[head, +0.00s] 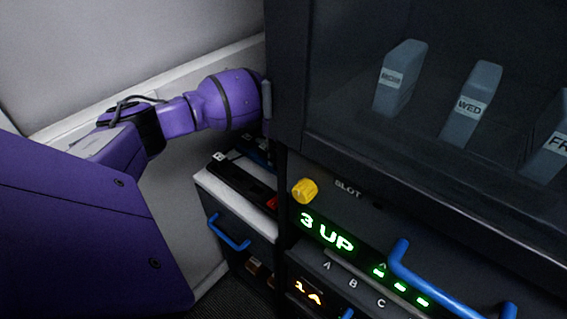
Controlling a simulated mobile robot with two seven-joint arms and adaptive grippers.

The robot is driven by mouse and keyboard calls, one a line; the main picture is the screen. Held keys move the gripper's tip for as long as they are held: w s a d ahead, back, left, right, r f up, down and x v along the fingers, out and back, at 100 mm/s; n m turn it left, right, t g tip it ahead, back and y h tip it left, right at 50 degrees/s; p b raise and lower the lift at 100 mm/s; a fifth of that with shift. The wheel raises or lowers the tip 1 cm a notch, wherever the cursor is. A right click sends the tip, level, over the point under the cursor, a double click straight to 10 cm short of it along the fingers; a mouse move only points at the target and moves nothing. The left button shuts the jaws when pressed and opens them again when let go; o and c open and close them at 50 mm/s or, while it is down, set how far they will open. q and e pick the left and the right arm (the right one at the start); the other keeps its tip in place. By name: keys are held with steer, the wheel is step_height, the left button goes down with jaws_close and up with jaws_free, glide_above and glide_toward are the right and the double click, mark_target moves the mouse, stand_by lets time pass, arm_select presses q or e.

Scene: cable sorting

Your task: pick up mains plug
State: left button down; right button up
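I cannot make out a mains plug in the head view. My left arm is purple and reaches in from the left. Its far end passes behind the edge of the tall dark cabinet (284,75), which hides the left gripper. Below that arm end, a low counter (213,184) holds a dark tray-like object (238,184), a small white piece (219,156) and a red piece (272,203) partly cut off by the cabinet. These are too small and dark to identify. My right gripper is not in view.
The cabinet has a glass front with grey labelled slabs, one reading WED (470,106). Below are a yellow knob (305,191), a green "3 UP" display (327,233) and a protruding blue handle (445,287). A smaller blue handle (229,232) is on the counter's front.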

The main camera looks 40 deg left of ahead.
arm_select(q)
step_height(320, 180, up, 10)
steer(key=shift+f+b, duration=0.1)
steer(key=shift+b, duration=0.3)
step_height(320, 180, up, 4)
steer(key=shift+f+p, duration=0.1)
steer(key=shift+p, duration=0.5)
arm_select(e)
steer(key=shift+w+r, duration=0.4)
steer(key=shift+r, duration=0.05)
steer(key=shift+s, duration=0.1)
